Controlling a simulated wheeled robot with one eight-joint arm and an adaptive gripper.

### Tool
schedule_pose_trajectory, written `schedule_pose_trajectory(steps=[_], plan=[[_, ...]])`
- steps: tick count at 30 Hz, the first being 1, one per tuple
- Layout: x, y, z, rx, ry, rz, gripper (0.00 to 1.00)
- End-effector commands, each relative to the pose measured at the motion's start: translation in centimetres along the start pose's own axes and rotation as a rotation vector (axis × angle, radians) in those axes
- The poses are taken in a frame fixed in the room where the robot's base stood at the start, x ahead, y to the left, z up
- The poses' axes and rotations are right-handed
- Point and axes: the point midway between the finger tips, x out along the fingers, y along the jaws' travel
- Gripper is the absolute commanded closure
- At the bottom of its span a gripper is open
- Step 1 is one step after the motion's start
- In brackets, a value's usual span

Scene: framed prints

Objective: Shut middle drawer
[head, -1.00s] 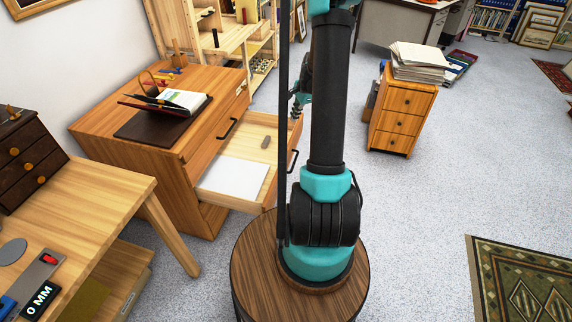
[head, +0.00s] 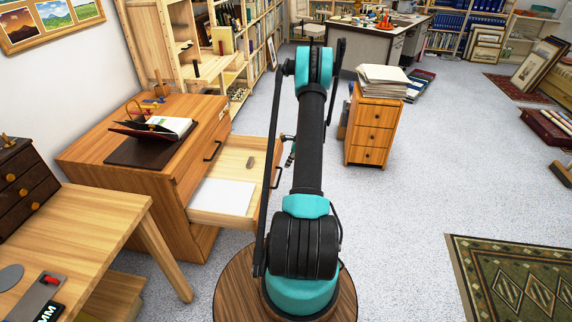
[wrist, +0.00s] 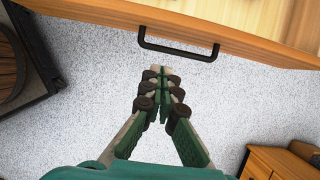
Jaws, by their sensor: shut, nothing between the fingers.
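The middle drawer (head: 235,169) of the wooden dresser (head: 95,175) stands pulled out in the head view. A white sheet (head: 222,196) and a small brownish piece (head: 250,161) lie in it. Its dark bar handle (head: 277,163) is on its front, partly behind my arm. In the wrist view the drawer front (wrist: 245,42) crosses the top, with the handle (wrist: 178,52) facing my gripper (wrist: 160,72). My gripper is shut and empty, its tips just short of the handle in the picture, apparently apart from it. In the head view my arm mostly hides the gripper.
A small cabinet (head: 371,130) with stacked papers (head: 383,78) stands right of my arm. A wooden table (head: 70,240) is at the near left. A patterned rug (head: 515,280) lies at lower right. The speckled floor between cabinet and rug is clear.

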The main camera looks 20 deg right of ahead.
Motion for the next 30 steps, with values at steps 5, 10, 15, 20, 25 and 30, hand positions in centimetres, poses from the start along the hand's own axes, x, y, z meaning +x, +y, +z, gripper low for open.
schedule_pose_trajectory(steps=[5, 10, 15, 20, 25, 30], plan=[[3.7, 0.0, 0.0, -0.002, 0.0, 0.0, 1.0], [7.0, 0.0, 0.1, -0.003, 0.0, 0.0, 1.0], [8.0, 0.1, 2.3, -0.005, 0.0, 0.001, 1.0], [8.4, 0.0, 3.4, -0.003, 0.0, 0.0, 1.0], [8.5, 0.0, 3.8, -0.002, 0.0, -0.001, 1.0], [8.5, 0.0, 3.8, -0.002, 0.0, -0.001, 1.0]])
